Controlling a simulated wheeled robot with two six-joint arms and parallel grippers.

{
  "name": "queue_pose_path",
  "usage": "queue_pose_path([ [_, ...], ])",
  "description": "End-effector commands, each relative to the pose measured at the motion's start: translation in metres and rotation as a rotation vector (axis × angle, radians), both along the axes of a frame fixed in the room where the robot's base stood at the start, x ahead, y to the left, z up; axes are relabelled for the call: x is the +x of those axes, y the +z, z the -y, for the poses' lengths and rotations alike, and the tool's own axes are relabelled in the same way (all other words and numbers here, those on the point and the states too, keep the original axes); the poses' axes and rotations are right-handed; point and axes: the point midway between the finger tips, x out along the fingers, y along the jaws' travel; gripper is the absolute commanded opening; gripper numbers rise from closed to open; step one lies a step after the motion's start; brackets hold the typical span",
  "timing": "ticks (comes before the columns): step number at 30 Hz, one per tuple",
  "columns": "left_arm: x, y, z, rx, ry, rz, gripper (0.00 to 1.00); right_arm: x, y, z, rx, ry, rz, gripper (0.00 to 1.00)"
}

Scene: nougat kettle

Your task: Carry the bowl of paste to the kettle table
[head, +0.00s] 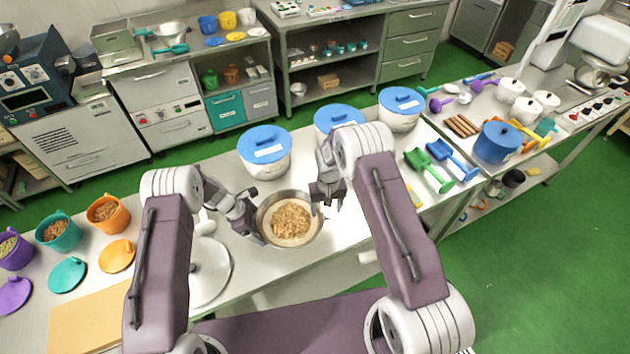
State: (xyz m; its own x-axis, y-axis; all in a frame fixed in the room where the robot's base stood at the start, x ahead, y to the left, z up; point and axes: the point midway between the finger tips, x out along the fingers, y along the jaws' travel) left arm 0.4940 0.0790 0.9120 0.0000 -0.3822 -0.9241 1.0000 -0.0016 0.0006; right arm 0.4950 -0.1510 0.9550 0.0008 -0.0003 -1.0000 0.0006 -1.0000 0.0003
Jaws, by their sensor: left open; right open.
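The bowl of paste (290,220) is a metal bowl with tan, lumpy contents, standing on the near steel table (150,213). My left gripper (254,230) is open at the bowl's left rim. My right gripper (327,207) is open at the bowl's right rim. I cannot tell whether either gripper touches the rim.
White tubs with blue lids (264,152) stand just behind the bowl. A round metal lid (210,270) lies at its left, with coloured cups (108,213) further left. Green and blue scoops (428,170) lie to the right. Green floor (540,260) is open at the right.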

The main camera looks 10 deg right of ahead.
Motion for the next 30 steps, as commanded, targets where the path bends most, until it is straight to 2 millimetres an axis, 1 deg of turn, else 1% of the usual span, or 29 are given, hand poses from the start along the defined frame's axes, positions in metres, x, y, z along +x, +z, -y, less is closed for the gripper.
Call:
queue_pose_path([
  [2, 0.002, 0.013, -0.005, 0.0, 0.004, 0.004, 0.9, 0.0, 0.0, 0.0, 0.0, 0.0, 0.0, 0.67],
  [9, 0.001, 0.07, -0.029, 0.0, 0.002, 0.006, 0.9, 0.0, 0.0, 0.0, 0.0, 0.0, 0.0, 0.67],
  [12, 0.001, 0.089, -0.037, 0.001, 0.001, 0.005, 0.9, 0.0, 0.0, 0.0, 0.0, 0.0, 0.0, 0.67],
  [15, 0.0, 0.101, -0.042, 0.0, 0.0, 0.002, 0.9, 0.0, 0.0, 0.0, 0.0, 0.0, 0.0, 0.67],
  [18, -0.001, 0.106, -0.044, 0.0, 0.0, 0.001, 0.9, 0.0, 0.0, 0.0, 0.0, 0.0, 0.0, 0.67],
  [23, -0.001, 0.107, -0.045, 0.0, 0.0, 0.0, 0.9, 0.0, 0.003, 0.0, 0.001, 0.0, 0.001, 0.67],
  [26, -0.001, 0.107, -0.045, 0.0, 0.0, 0.0, 0.9, 0.001, 0.018, 0.0, 0.001, 0.0, 0.004, 0.67],
  [30, -0.001, 0.107, -0.044, 0.0, 0.0, 0.0, 0.9, 0.001, 0.055, 0.0, 0.001, 0.0, 0.006, 0.67],
])
